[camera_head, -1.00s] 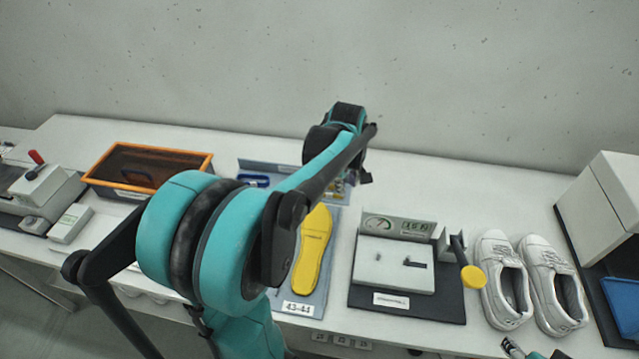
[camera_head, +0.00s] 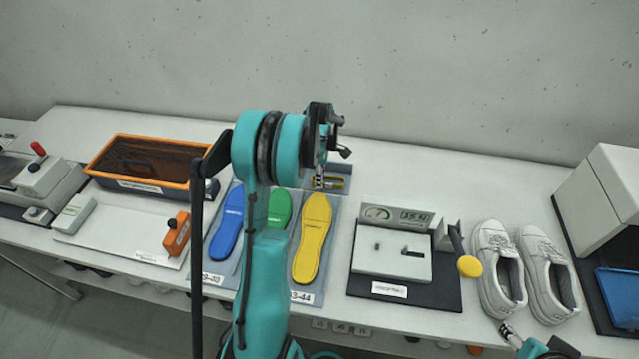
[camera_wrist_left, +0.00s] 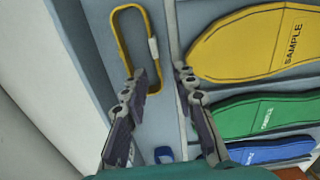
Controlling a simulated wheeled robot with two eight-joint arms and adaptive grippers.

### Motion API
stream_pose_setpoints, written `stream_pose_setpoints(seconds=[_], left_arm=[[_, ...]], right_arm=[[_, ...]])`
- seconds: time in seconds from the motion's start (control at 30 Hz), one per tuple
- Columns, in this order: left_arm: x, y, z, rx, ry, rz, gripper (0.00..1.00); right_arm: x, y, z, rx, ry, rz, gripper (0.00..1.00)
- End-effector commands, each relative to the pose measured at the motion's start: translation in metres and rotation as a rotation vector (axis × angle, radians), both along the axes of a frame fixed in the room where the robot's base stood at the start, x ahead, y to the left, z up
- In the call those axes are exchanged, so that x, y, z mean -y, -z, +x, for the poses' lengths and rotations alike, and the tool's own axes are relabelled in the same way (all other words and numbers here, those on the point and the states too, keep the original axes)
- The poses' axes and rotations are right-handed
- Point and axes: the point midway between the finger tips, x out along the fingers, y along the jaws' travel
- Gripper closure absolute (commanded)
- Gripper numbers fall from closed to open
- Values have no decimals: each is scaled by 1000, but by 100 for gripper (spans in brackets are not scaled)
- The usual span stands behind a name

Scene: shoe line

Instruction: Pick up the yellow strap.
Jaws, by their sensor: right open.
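The yellow strap (camera_wrist_left: 119,42) is a narrow closed loop lying in a grey tray compartment in the left wrist view. In the head view the strap (camera_head: 334,183) shows partly, at the back of the sample board above the yellow insole. My left gripper (camera_wrist_left: 162,80) is open and empty, pointing down over the tray. In the left wrist view its left fingertip is near the strap's near end and its right fingertip is by the divider. In the head view the left gripper (camera_head: 319,181) is partly hidden by its own wrist. My right gripper (camera_head: 511,335) is at the lower right, by the shoes.
Yellow (camera_head: 312,236), green (camera_head: 281,207) and blue (camera_head: 228,222) insoles lie in front of the strap compartment. A blue strap (camera_wrist_left: 163,154) lies in the tray too. A press plate (camera_head: 392,262) and white shoes (camera_head: 497,266) stand to the right; an orange-rimmed bin (camera_head: 150,186) stands left.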

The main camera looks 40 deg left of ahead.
Motion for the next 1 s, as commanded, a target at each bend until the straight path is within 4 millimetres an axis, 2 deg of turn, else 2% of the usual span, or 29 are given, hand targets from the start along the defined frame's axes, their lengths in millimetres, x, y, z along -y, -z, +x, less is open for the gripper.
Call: stream_pose_setpoints(seconds=[0.03,0.1,0.3,0.33,0.43,0.83,1.0], left_arm=[[0,10,1,0,0,0,72],[0,16,0,0,1,0,72],[0,16,0,0,1,0,72],[0,16,0,0,1,0,75],[0,16,0,0,1,0,100],[0,15,0,1,2,1,100],[0,6,0,1,2,1,100]], right_arm=[[0,5,0,0,0,0,41],[0,6,0,0,0,0,41],[0,5,0,0,0,0,41],[0,5,0,0,0,0,41],[0,5,0,0,0,0,41],[0,5,0,0,0,0,41],[0,1,0,0,0,0,41]])
